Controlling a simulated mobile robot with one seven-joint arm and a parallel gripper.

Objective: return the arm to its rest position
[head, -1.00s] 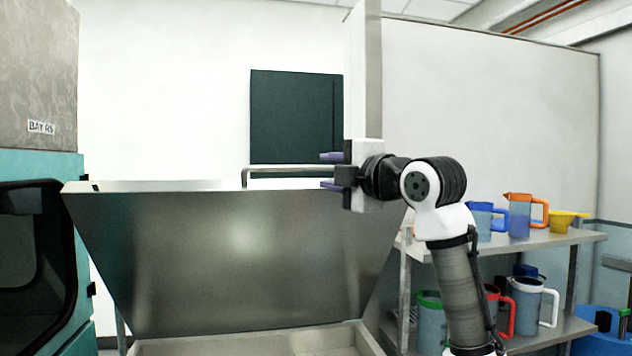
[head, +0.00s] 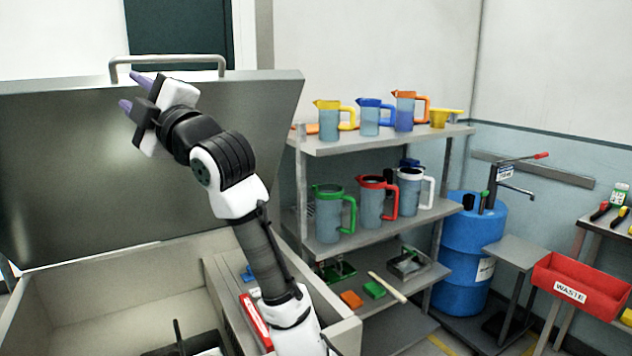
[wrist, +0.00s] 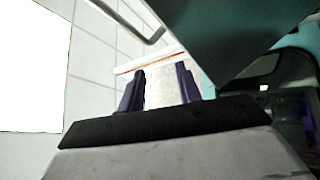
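My gripper (head: 130,91) is at the left of the head view, raised in front of the opened grey lid and a little below its handle (head: 168,60). Its two purple fingers point to the upper left. In the wrist view my gripper (wrist: 159,86) shows both fingers apart with nothing between them. The lid (head: 60,150) stands tilted up behind the arm. A corner of a dark flat panel fills the top right of the wrist view; I cannot tell how near it is.
An open grey bin (head: 120,305) lies below the arm. A shelf rack (head: 385,141) with several jugs stands to the right. Beyond it are a blue drum (head: 465,270) and a red waste tray (head: 578,287). The floor between rack and tray shows little free room.

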